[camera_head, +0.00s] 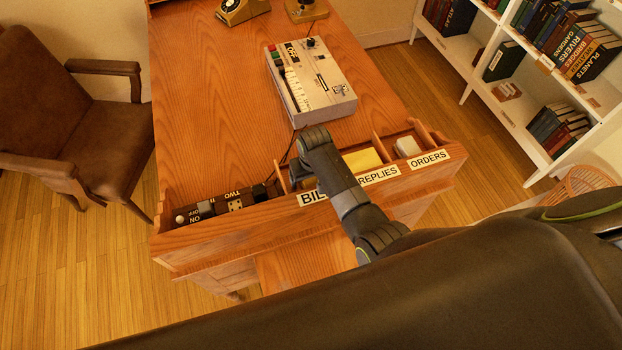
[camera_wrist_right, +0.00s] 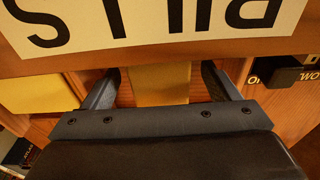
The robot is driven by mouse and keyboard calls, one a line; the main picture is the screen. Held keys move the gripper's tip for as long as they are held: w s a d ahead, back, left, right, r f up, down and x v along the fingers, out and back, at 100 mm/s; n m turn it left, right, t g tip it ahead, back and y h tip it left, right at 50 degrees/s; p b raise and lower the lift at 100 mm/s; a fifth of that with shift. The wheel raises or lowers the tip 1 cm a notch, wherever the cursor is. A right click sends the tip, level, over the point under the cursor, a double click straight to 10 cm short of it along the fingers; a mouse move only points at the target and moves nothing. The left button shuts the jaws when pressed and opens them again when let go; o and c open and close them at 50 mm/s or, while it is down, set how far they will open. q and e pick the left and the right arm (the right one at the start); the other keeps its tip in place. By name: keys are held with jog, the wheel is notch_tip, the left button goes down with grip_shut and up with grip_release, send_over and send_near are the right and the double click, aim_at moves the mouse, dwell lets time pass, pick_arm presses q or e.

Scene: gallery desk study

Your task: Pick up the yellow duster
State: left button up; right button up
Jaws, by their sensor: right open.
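A yellow, flat-topped thing (camera_head: 361,160) lies in the desk-edge compartment labelled REPLIES. It also shows at the left of the right wrist view (camera_wrist_right: 38,94). A tan-yellow piece (camera_wrist_right: 160,84) shows between my right fingers, behind the BILLS label. I cannot tell for sure which of the two is the duster. My right gripper (camera_wrist_right: 160,74) is open over the BILLS compartment, one finger on each side of the tan piece. In the head view my right wrist hides its fingertips and most of that compartment. My left gripper is not in view.
Dividers and the labelled front board (camera_head: 428,160) stand close around my right gripper. A switch strip (camera_head: 205,209) is to the left and a white block (camera_head: 407,146) to the right. A grey machine (camera_head: 312,85) stands behind. The desk's left half is clear.

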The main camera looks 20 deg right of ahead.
jog(key=c, duration=1.1)
jog(key=shift+w+r, duration=0.1)
jog(key=shift+w+r+b, duration=0.2)
jog(key=shift+r+b, duration=0.1)
jog(key=shift+b, duration=0.25)
notch_tip(320, 180, up, 6)
jog(key=shift+r+b, duration=0.1)
jog(key=shift+b, duration=0.45)
jog(key=w+b, duration=1.2)
jog(key=w, duration=0.7)
jog(key=shift+w+a, duration=0.2)
jog(key=shift+a, duration=0.15)
